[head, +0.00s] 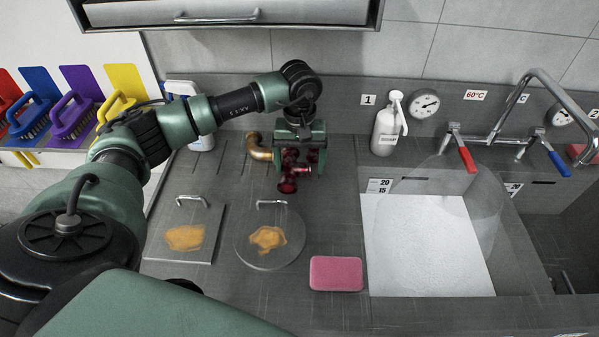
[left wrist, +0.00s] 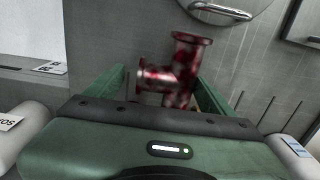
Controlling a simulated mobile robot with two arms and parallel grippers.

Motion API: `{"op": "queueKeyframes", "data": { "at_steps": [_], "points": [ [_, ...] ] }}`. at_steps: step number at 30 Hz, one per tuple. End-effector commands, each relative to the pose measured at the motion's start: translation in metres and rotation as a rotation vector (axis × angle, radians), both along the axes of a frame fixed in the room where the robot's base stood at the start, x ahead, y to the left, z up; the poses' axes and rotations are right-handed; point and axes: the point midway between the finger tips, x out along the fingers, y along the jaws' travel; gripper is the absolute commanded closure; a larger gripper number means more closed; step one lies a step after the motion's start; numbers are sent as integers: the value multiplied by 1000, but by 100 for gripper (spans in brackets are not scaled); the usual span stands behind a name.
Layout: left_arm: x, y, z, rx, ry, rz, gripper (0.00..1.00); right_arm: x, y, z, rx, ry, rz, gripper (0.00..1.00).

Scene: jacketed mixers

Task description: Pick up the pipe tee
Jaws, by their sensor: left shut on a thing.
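The pipe tee (head: 288,172) is metal, smeared with dark red, with flanged ends. It shows below my left gripper (head: 302,160) at the back of the grey counter. In the left wrist view the tee (left wrist: 178,72) sits between the two green fingers of the left gripper (left wrist: 166,85), which is shut on it. The gripper body hides the tee's lower part there. I cannot tell whether the tee touches the counter. My right gripper is in neither view.
A brass elbow pipe (head: 259,148) is just left of the tee. A round lid (head: 270,257) and a square lid (head: 205,247), both stained orange, lie in front. A pink sponge (head: 336,274) lies left of the sink (head: 430,250). A white pump bottle (head: 386,130) stands behind.

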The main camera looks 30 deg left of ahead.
Motion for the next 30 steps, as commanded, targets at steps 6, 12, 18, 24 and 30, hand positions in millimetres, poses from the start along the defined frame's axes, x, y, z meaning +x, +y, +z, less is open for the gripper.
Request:
{"op": "queueKeyframes", "data": {
  "at_steps": [6,12,18,24,30],
  "points": [
    [2,0,40,0,-8,1,81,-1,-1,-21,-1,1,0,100],
    [-35,-22,38,0,-2,-5,81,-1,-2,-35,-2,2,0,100],
    [-83,-51,36,1,-3,-9,81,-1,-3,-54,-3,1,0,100],
    [-128,-79,38,-1,-4,-6,81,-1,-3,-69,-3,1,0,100],
    [-156,-96,40,-1,-3,-3,81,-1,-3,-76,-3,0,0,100]
  ]
}}
